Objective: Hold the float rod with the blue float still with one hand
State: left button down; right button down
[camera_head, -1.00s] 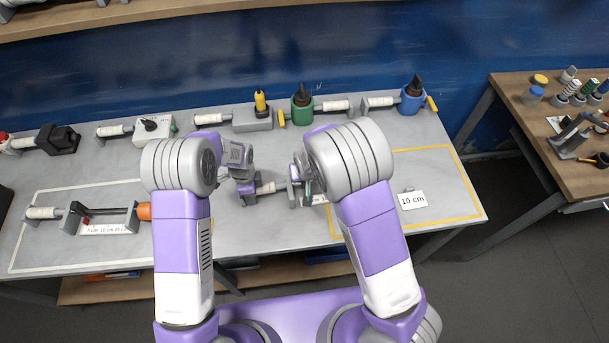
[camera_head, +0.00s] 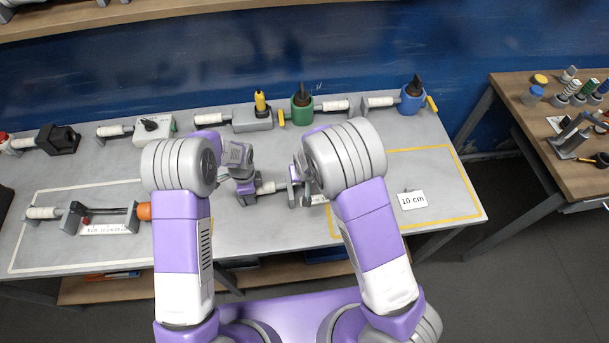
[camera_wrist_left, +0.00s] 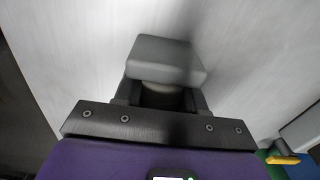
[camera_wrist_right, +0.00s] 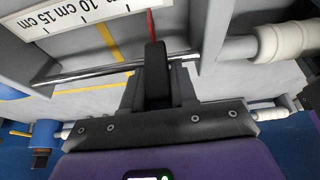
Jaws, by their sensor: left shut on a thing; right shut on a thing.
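The float rod (camera_wrist_right: 95,74) is a thin metal bar running across the right wrist view, through a grey frame with a centimetre scale (camera_wrist_right: 80,15). A bit of blue at the left edge (camera_wrist_right: 10,92) may be its float. My right gripper (camera_head: 306,197) is shut on a black grip (camera_wrist_right: 156,72) at the rod, beside a red pointer (camera_wrist_right: 150,25). My right arm hides the frame's right part in the head view.
A similar device with an orange float (camera_head: 144,211) lies at left. A green pot (camera_head: 302,108), a blue pot (camera_head: 412,100) and other parts line the back edge. A "10 cm" card (camera_head: 412,200) lies in the yellow outline, where the table is mostly clear.

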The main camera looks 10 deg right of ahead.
jog(key=d, duration=0.7)
jog(key=shift+w+d, duration=0.1)
jog(key=shift+w, duration=0.05)
jog(key=c, duration=1)
grip_release()
jog(key=shift+o, duration=0.2)
jog(key=v, duration=1.2)
pick_arm(q)
jog(key=c, duration=0.6)
grip_release()
